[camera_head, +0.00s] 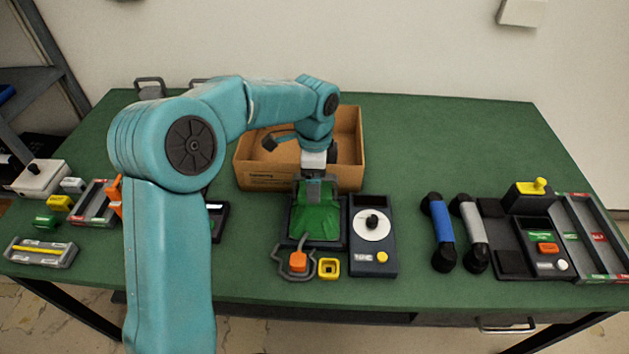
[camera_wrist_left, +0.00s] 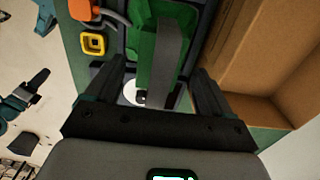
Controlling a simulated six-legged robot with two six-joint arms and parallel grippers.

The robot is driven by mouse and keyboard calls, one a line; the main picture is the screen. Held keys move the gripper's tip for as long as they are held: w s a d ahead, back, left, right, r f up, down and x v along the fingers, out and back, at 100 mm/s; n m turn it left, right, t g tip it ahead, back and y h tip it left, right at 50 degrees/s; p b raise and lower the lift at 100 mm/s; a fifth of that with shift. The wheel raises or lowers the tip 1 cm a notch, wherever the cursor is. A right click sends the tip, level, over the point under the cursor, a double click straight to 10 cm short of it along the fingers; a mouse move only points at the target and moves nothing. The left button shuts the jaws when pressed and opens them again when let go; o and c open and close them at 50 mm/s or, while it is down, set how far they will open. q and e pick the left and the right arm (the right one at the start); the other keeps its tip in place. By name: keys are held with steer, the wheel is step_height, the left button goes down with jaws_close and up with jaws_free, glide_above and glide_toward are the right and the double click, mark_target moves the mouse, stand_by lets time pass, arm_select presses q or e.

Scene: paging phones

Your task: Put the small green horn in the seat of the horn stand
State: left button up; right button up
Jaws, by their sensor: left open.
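The green horn (camera_head: 316,222) is a wedge-like green body with a grey bar along its top. It lies within the dark frame of the horn stand (camera_head: 290,236), in front of the cardboard box. I cannot tell whether it sits fully down in the seat. My left gripper (camera_head: 316,180) is just above and behind the horn, pointing down. In the left wrist view the horn (camera_wrist_left: 145,45) shows beyond the open fingers (camera_wrist_left: 155,88), with its grey bar lined up between them. Contact is not clear. My right gripper is in neither view.
The open cardboard box (camera_head: 348,125) stands close behind. A dial unit (camera_head: 373,255) stands right of the stand; an orange plug (camera_head: 298,261) and yellow square ring (camera_head: 329,268) lie in front. Blue (camera_head: 441,230) and grey handsets lie farther right. The table between is clear.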

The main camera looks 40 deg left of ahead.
arm_select(q)
step_height(320, 180, up, 11)
steer(key=shift+p, duration=0.35)
steer(key=shift+s, duration=0.1)
